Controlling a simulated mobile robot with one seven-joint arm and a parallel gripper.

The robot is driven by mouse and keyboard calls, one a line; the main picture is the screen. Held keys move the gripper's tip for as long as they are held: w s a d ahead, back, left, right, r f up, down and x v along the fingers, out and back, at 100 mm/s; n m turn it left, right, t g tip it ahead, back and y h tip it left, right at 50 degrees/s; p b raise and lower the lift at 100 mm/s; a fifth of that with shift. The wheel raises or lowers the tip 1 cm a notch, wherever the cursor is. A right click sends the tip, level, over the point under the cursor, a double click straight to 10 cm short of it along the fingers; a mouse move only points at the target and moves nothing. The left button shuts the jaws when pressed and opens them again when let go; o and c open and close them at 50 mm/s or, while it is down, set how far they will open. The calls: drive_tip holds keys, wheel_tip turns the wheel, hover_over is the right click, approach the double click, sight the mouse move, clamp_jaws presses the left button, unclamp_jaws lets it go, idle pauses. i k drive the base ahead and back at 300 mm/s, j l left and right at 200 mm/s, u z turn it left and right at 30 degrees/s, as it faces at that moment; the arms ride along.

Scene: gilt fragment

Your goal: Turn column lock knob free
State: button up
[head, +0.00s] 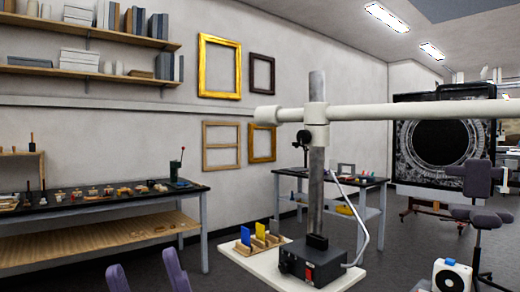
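A grey metal column (317,170) stands upright on a black base box (311,262) with a red switch on its front. Near the column's top, a pale collar carries a long cream horizontal boom (420,111) that runs off the right edge. A small dark knob (304,138) sits at the left side of the column, just below the boom. It is small here, and I cannot tell whether it is tight or loose.
The base stands on a white board (262,271) with a rack of blue and yellow pieces. A long bench (110,200) is at left and a small table (350,182) behind. A purple-grey chair (478,180) is at right. Two purple-grey shapes (176,270) rise at lower left.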

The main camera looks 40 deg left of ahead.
sight(303, 136)
drive_tip(key=u, duration=0.95)
